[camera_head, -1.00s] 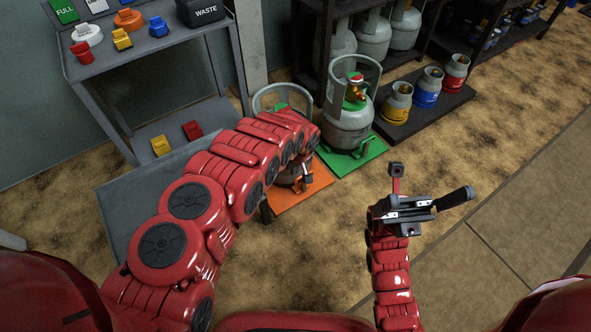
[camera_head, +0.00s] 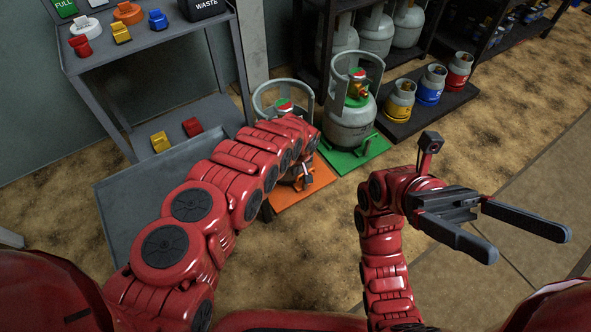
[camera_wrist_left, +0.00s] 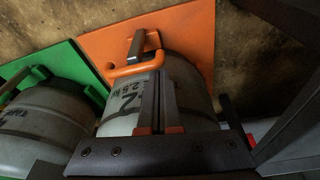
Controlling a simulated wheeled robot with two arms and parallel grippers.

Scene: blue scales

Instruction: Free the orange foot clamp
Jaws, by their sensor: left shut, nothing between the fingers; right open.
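The orange foot clamp (camera_wrist_left: 137,67) shows in the left wrist view as an orange bar with a dark lever, close against the foot of a grey cylinder (camera_wrist_left: 187,88). The cylinder stands on an orange plate (camera_wrist_left: 193,32); the plate also shows in the head view (camera_head: 316,180). My left gripper (camera_wrist_left: 157,72) is shut and empty, its fingers in front of the cylinder with their tips near the clamp. I cannot tell whether they touch it. In the head view my left arm hides much of this cylinder and the clamp. My right gripper (camera_head: 527,246) is open and empty, well right of the plate.
A taller grey cylinder (camera_head: 350,127) stands on a green plate (camera_head: 366,155) just to the right. Small cylinders stand on a dark low platform (camera_head: 440,113). A grey bench (camera_head: 150,48) with coloured caps is at the left. The floor in front is clear.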

